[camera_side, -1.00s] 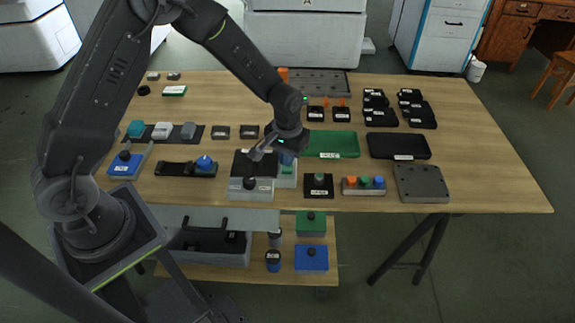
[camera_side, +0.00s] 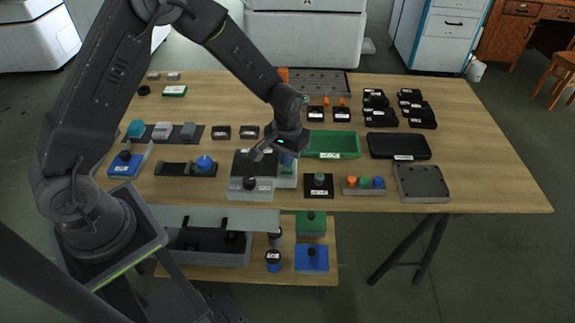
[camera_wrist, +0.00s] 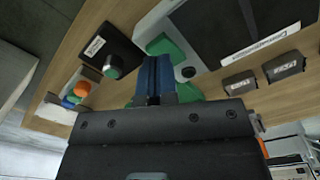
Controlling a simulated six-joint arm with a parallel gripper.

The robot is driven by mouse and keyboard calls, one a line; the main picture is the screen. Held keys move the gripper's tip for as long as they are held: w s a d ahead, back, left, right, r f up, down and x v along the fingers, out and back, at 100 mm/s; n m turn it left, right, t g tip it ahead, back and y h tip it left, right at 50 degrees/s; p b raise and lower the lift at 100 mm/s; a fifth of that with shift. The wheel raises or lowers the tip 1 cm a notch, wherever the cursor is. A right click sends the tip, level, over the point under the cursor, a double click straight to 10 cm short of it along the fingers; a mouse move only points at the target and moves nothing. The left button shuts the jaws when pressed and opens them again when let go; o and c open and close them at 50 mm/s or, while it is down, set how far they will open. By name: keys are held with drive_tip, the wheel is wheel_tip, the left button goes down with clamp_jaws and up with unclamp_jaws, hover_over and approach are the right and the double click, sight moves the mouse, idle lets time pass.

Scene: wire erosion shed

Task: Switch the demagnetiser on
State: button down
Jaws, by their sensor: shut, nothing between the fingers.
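The demagnetiser seems to be the grey box (camera_side: 264,190) with a black top and a dark knob at its front, near the table's front edge. In the wrist view its black top (camera_wrist: 222,30) has a white label too blurred to read. A dark round spot (camera_wrist: 188,72) shows on its grey strip. I cannot tell whether the fingertips touch anything.
Right of the green block are a black plate with a green knob (camera_side: 319,191) and a box of coloured buttons (camera_side: 350,190). A green tray (camera_side: 332,153) lies behind. Two small dark boxes (camera_side: 220,131) (camera_side: 249,131) stand behind the grey box. The table's right end is clear.

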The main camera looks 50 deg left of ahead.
drive_tip(key=shift+f, duration=1.25)
idle(0.5)
drive_tip(key=shift+r, duration=3.55)
drive_tip(key=shift+r, duration=0.2)
drive_tip(key=s+r+m+t, duration=0.1)
drive_tip(key=s+r, duration=0.3)
drive_tip(key=r, duration=0.4)
drive_tip(key=s+r+t, duration=0.2)
drive_tip(key=s+r, duration=0.3)
drive_tip(key=r, duration=0.3)
drive_tip(key=s+r+m+t, duration=0.2)
drive_tip(key=s+r, duration=0.3)
drive_tip(key=s, duration=0.8)
drive_tip(key=shift+s+a+r+t, duration=0.15)
drive_tip(key=shift+s+a+t, duration=0.15)
drive_tip(key=shift+s+a, duration=0.05)
